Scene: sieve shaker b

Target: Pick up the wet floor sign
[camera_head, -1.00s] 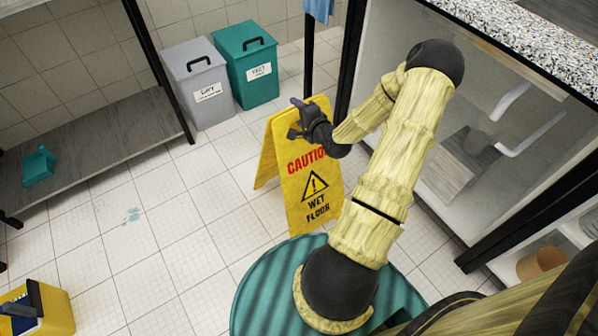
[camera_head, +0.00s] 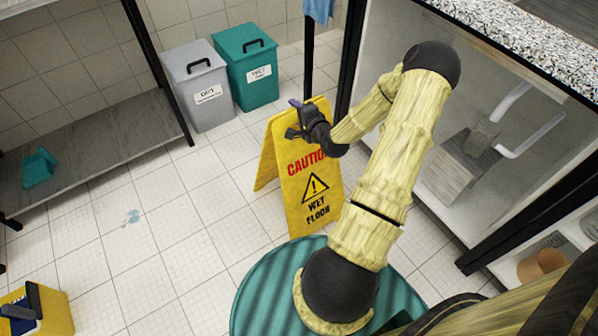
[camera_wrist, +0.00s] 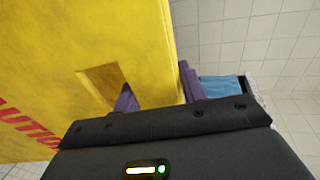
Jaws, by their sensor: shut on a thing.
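The yellow wet floor sign (camera_head: 312,190) stands as an open A-frame on the tiled floor, with red "CAUTION" lettering and a black warning triangle. My gripper (camera_head: 296,118) is at its top edge, shut on the sign's upper panel. In the wrist view the yellow sign (camera_wrist: 90,60) fills the left side. One purple finger of my gripper (camera_wrist: 158,96) shows through the handle slot and the other is on the panel's outer side. The sign's feet at the lower right are partly hidden behind my arm.
A grey bin (camera_head: 199,85) and a teal bin (camera_head: 250,66) stand behind the sign. A shelf (camera_head: 95,150) is at the left, and a yellow bucket (camera_head: 45,312) at lower left. A counter with a black post (camera_head: 350,60) is close on the right. Open floor lies left of the sign.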

